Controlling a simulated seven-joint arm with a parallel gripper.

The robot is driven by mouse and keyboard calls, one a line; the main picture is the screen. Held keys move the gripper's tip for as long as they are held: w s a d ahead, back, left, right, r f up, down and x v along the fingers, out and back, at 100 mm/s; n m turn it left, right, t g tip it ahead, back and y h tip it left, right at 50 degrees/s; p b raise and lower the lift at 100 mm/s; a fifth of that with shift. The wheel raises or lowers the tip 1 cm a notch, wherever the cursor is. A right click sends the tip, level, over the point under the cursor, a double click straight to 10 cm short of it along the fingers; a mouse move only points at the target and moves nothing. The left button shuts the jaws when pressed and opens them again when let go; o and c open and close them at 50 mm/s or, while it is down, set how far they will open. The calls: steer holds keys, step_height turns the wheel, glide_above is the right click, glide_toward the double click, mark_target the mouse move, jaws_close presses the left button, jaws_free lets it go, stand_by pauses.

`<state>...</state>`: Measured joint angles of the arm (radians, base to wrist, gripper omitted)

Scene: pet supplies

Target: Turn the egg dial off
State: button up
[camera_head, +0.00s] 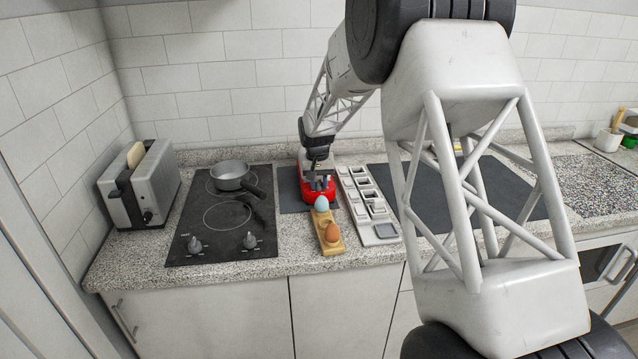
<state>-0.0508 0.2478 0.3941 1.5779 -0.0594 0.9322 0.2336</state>
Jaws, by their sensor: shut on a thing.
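A small red appliance (328,192) stands on a dark mat at the back of the counter, right of the cooktop. I take it for the unit with the egg dial. The dial itself cannot be made out, as my gripper covers part of the appliance. My gripper (318,178) comes down from above and is shut at the red appliance. The exact part between the fingers is too small to tell. A wooden egg holder (331,248) stands just in front, with a pale blue egg (321,204) and a brown egg (332,233).
A toaster (152,190) with bread stands at far left. A light compartment tray (384,231) lies close right of the egg holder. My arm hides part of the dark mat (515,190) further right.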

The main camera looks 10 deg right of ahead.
steer(key=shift+n, duration=2.2)
steer(key=o, duration=0.9)
steer(key=shift+o, duration=0.2)
steer(key=shift+s+a+r, duration=0.1)
steer(key=shift+a+r, duration=0.05)
steer(key=shift+r, duration=3.75)
